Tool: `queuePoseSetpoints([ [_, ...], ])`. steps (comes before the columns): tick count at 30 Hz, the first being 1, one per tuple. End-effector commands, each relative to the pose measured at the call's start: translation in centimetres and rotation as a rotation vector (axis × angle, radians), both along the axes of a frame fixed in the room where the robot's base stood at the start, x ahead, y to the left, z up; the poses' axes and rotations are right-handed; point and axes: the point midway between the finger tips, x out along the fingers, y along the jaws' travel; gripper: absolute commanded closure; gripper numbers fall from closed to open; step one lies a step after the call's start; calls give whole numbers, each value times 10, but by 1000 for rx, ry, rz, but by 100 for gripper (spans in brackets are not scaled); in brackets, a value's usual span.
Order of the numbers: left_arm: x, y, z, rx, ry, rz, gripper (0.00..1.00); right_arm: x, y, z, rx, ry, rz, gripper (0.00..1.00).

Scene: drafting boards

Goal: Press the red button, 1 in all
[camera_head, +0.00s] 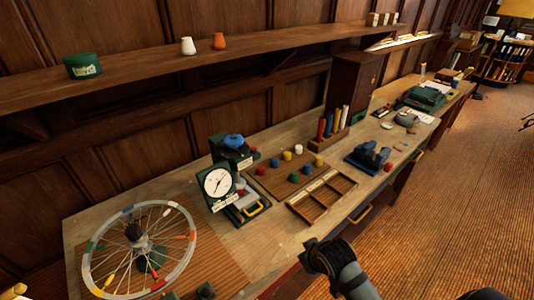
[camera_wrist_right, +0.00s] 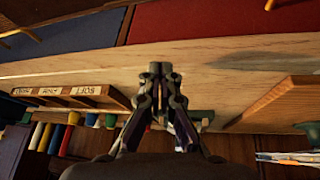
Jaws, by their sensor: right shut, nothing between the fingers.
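My right gripper (camera_head: 316,250) is over the bench's front edge, in front of the compartment tray and apart from the knobs. In the right wrist view its fingers (camera_wrist_right: 160,70) are together with nothing between them.
A compartment tray (camera_head: 322,213) lies in front of the board. A green dial device (camera_head: 217,183) stands left of it, beside a spoked wheel (camera_head: 112,284). Coloured cylinders (camera_head: 337,118) and a blue vise-like tool (camera_head: 367,157) stand to the right. A shelf (camera_head: 150,72) runs above.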

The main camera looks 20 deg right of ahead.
Motion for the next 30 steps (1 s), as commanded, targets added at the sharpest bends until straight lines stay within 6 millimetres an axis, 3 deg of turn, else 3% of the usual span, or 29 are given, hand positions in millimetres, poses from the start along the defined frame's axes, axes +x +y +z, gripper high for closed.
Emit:
queuePoseSetpoints([
  [1,0,0,-1,0,0,0,60,18,3,30,4,-75,30,100],
  [6,1,1,0,1,-2,0,60,103,12,120,79,-383,136,100],
  [9,-3,1,-1,1,5,-1,60,142,15,179,137,-550,190,100],
  [12,-7,0,-1,0,11,1,60,166,18,232,190,-677,231,100],
  [15,-8,-1,-1,-2,12,1,60,177,19,268,227,-758,257,100],
  [20,-7,-1,-1,-2,10,1,60,182,20,290,255,-805,271,100],
  [30,0,-1,0,-1,-1,1,60,184,20,290,257,-806,269,100],
])
